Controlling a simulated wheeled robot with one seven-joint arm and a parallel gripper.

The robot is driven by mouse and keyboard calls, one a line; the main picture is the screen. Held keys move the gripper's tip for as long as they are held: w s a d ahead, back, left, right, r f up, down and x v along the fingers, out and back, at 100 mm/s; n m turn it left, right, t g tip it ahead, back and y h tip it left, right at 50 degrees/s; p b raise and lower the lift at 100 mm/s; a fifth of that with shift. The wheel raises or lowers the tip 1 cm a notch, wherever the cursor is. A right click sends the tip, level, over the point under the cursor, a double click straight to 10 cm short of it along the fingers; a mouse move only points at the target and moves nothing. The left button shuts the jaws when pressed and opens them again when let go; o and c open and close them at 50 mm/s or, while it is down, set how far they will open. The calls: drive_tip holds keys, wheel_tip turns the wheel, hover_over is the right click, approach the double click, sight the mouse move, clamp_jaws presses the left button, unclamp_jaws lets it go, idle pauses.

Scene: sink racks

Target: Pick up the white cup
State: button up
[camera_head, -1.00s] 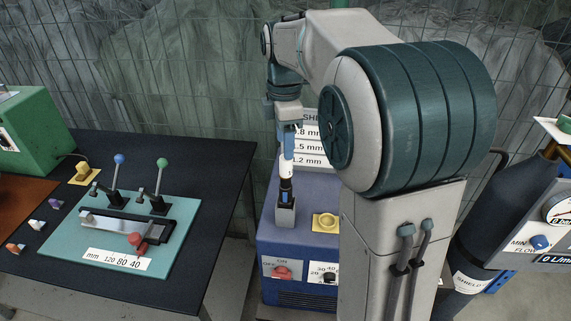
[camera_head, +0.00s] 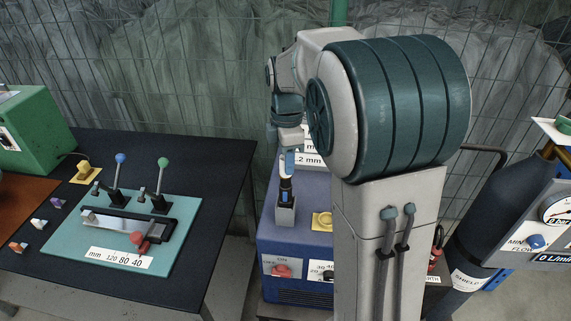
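My gripper (camera_head: 289,163), with blue fingers, points down over the blue machine. Its fingertips are at the white tip (camera_head: 284,167) of a dark upright tool (camera_head: 285,187), which stands in a grey holder (camera_head: 285,214). This tip may be the white cup; I cannot be sure. The fingers partly hide it, and whether they are shut on it is too small to tell. A small white piece (camera_head: 38,224) also lies on the dark table at the left, well away from my gripper.
The dark table (camera_head: 190,290) holds a teal board (camera_head: 170,255) with levers. A dark gas cylinder (camera_head: 495,225) stands at the right. Wire mesh closes the back.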

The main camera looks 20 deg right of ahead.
idle(0.3)
drive_tip(key=shift+r, duration=0.55)
wheel_tip(320, 180, up, 2)
drive_tip(key=shift+r+b, duration=0.25)
drive_tip(key=shift+b, duration=0.15)
drive_tip(key=s+d+r+b, duration=0.2)
drive_tip(key=s+d+r, duration=0.5)
drive_tip(key=d, duration=0.2)
wheel_tip(320, 180, up, 7)
drive_tip(key=p, duration=0.6)
drive_tip(key=shift+d, duration=0.2)
drive_tip(key=shift+w+f, duration=0.1)
